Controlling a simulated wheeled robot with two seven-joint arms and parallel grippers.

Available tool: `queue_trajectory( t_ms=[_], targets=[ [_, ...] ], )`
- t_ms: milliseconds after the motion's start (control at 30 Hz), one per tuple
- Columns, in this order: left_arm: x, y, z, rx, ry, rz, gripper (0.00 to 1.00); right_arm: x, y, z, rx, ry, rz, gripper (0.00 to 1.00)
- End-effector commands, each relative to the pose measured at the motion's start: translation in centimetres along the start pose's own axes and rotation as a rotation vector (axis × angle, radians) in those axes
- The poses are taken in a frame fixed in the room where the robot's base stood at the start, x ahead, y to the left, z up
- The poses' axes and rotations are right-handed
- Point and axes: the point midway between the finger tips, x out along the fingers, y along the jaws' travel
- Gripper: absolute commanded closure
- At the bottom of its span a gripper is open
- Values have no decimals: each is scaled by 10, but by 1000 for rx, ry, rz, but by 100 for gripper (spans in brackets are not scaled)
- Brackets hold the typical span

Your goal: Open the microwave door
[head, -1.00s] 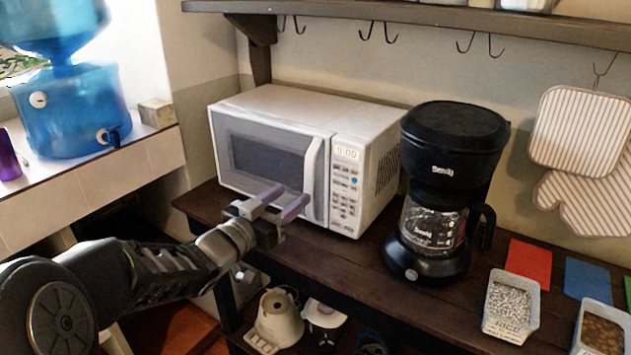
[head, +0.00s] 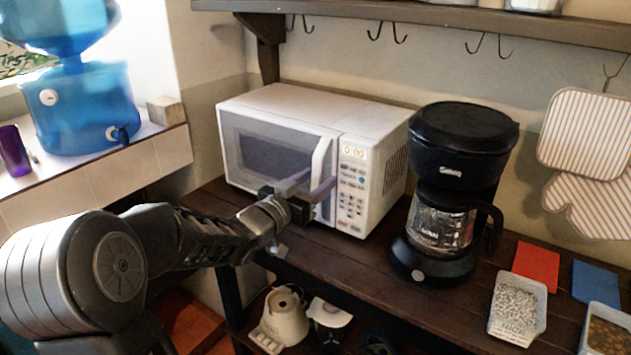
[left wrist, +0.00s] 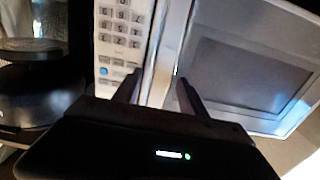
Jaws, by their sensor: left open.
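The white microwave (head: 370,128) stands on the dark wooden shelf with its door (head: 270,150) shut. The upright white door handle (head: 321,158) is at the door's right edge, beside the keypad. My left gripper (head: 318,180) is open at the handle's lower part. In the left wrist view the two fingers of my left gripper (left wrist: 158,85) point at the handle (left wrist: 166,50), one on each side of it. The door window (left wrist: 250,75) is to the right and the keypad (left wrist: 120,35) to the left. Contact with the handle cannot be told.
A black coffee maker (head: 463,140) stands close to the microwave's right. The wooden shelf (head: 345,255) is bare in front of the microwave. A container of white pellets (head: 517,305) sits at the right. A blue water dispenser (head: 80,110) stands on the left ledge.

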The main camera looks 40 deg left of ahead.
Motion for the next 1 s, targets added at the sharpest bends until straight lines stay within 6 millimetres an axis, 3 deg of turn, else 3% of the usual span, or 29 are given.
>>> queue_trajectory(
  t_ms=[67,667,1000],
  targets=[
    [0,0,0,0,0,0,51,0,0,0,0,0,0,64],
    [0,0,0,0,-1,0,99,0,0,0,0,0,0,64],
    [0,0,0,-1,-1,0,100,0,0,0,0,0,0,64]
  ],
)
